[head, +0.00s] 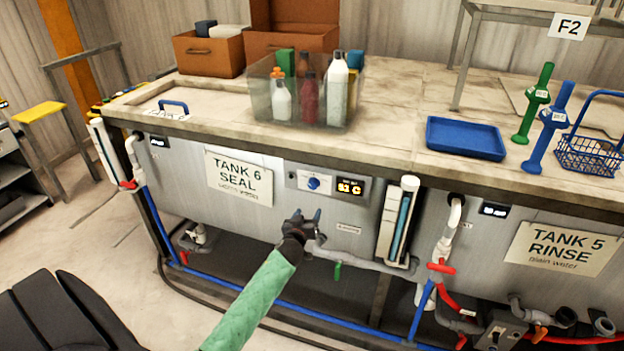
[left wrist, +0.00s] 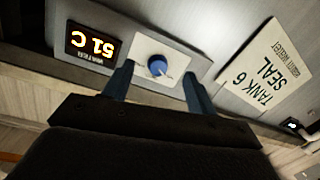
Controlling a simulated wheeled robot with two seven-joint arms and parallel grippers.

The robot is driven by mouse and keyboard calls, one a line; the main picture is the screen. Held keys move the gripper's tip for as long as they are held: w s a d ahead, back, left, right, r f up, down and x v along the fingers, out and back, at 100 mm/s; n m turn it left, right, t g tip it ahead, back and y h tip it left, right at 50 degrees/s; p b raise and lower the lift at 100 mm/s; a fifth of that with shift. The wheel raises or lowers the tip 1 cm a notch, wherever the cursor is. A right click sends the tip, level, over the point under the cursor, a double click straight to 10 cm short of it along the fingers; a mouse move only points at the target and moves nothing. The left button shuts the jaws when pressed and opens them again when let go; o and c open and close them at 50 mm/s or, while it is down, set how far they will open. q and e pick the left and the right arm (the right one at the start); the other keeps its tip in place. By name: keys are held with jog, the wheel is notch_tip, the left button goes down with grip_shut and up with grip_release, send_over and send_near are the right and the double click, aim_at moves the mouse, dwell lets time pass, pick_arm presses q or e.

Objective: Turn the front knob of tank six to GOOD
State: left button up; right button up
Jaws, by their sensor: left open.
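The front knob (head: 313,183) of tank six is a small blue dial on a pale plate in the control panel, beside an orange display reading about 51 C. In the left wrist view the blue knob (left wrist: 157,66) shows between my fingertips, with a light pointer mark whose setting I cannot read. My left gripper (head: 303,215) is open, just below and in front of the knob in the head view. Its two fingers (left wrist: 160,80) stand apart on either side of the knob, and I cannot tell whether they touch it. My right gripper is not in view.
The tank six sign (head: 239,178) is left of the panel; a clear level tube (head: 398,222) stands right of it. Pipes run below. A clear bin (head: 261,101) of bottles, a blue tray (head: 465,138) and a wire basket (head: 588,157) sit on the bench top.

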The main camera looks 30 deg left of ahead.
aim_at(312, 185)
pick_arm(q)
jog(key=shift+t, duration=0.6)
jog(key=w+a+r+p, duration=0.1)
jog(key=w, duration=0.2)
jog(key=w+a+r+p, duration=0.1)
jog(key=w+a, duration=0.1)
jog(key=w+a+r+p, duration=0.1)
jog(key=w, duration=0.2)
jog(key=shift+w+a+r, duration=0.25)
jog(key=shift+w+a, duration=0.05)
jog(key=shift+x, duration=0.8)
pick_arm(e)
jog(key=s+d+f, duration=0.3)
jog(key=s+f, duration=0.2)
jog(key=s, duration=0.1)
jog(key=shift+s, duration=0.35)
pick_arm(q)
jog(key=shift+f, duration=0.1)
jog(key=c, duration=1)
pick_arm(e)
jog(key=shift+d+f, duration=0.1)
